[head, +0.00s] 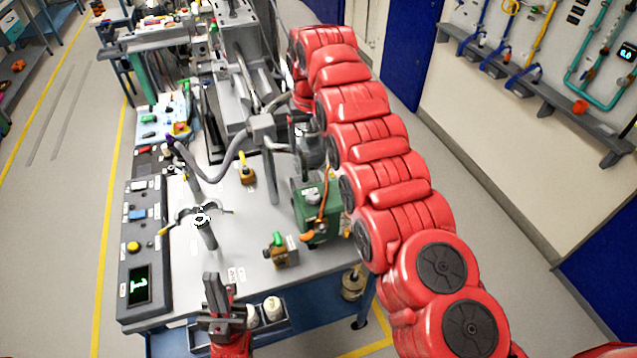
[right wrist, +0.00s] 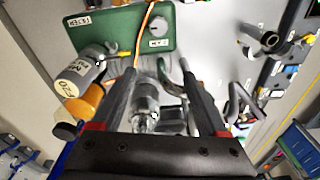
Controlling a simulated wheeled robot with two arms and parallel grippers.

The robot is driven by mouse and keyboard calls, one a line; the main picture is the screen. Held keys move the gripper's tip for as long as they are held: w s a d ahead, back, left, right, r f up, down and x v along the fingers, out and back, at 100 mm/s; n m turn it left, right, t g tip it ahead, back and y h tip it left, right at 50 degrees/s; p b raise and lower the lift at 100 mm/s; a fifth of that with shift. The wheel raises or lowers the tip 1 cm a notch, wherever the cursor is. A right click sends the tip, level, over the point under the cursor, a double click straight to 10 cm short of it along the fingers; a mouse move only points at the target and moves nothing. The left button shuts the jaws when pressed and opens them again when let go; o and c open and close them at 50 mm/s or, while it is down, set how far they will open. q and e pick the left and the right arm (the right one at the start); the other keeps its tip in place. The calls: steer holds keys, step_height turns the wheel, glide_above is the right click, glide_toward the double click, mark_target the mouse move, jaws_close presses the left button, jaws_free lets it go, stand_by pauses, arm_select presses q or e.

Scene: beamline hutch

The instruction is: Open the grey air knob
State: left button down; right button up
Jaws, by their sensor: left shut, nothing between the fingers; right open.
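The grey air knob (right wrist: 158,25) is a round knob on the face of a green box (right wrist: 110,30), beside a small label, in the right wrist view. The green box also shows in the head view (head: 305,222), with a grey round part (head: 312,194) on top. My right gripper (right wrist: 157,68) is open, its dark fingers pointing toward the green box. The knob lies beyond the fingertips, roughly between their lines, with nothing gripped. In the head view the right gripper is hidden behind its red arm. My left gripper (head: 212,282) is shut and empty at the bench's front edge.
An orange cable (right wrist: 146,20) runs across the box. A grey cylinder (right wrist: 80,72) with an orange part stands left of the fingers. In the head view, a valve with a green handle (head: 280,250), a post (head: 205,232) and a control panel (head: 140,250) are on the bench.

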steer(key=s+r, duration=0.2)
steer(key=g+b, duration=0.1)
steer(key=b, duration=0.4)
glide_above(313, 196)
step_height(313, 196, down, 6)
step_height(313, 196, down, 10)
steer(key=p, duration=0.4)
steer(key=shift+f, duration=0.6)
jaws_close()
